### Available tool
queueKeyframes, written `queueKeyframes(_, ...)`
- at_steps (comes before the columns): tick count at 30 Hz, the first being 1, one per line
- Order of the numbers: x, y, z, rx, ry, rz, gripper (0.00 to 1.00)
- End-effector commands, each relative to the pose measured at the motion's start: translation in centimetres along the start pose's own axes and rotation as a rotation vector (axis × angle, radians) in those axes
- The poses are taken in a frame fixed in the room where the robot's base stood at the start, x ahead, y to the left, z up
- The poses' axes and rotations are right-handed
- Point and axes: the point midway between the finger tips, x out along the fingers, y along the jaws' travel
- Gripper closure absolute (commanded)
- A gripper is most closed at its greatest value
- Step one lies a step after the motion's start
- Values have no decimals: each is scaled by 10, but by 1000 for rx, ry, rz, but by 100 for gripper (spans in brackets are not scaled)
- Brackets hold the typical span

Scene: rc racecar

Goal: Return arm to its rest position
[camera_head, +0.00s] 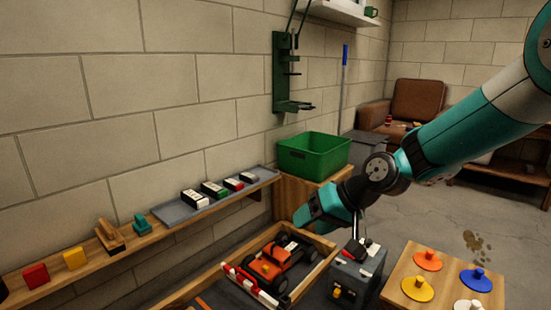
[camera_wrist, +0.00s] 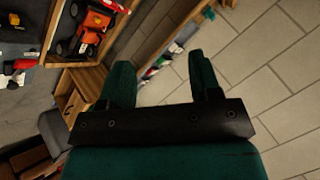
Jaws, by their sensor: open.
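My arm reaches in from the right in the head view, teal and grey. My gripper (camera_head: 303,217) is at its end, pointing down and left toward the wall, above the rear edge of the wooden-framed area that holds an orange car. In the wrist view my gripper (camera_wrist: 160,75) shows two green fingers spread wide, with nothing between them. The orange racecar (camera_head: 272,262) with black wheels sits in the wooden frame below my gripper. It also shows at the top left of the wrist view (camera_wrist: 93,27).
A shelf (camera_head: 155,228) along the wall carries coloured blocks and a grey tray with several packs. A green bin (camera_head: 314,152) stands on a wooden stand. A grey box with a lever (camera_head: 356,270) and a wooden board with coloured knobbed discs (camera_head: 397,297) stand at front right.

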Motion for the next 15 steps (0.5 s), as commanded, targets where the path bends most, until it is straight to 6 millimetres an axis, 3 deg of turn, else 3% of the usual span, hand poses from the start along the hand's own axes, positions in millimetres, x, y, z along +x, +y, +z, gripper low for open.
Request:
queueKeyframes(1, -25, -21, 18, -39, -38, 18, 43)
queueKeyframes(6, -88, -62, 91, -141, -186, 83, 43)
queueKeyframes(15, -153, -85, 196, -243, -356, 157, 43)
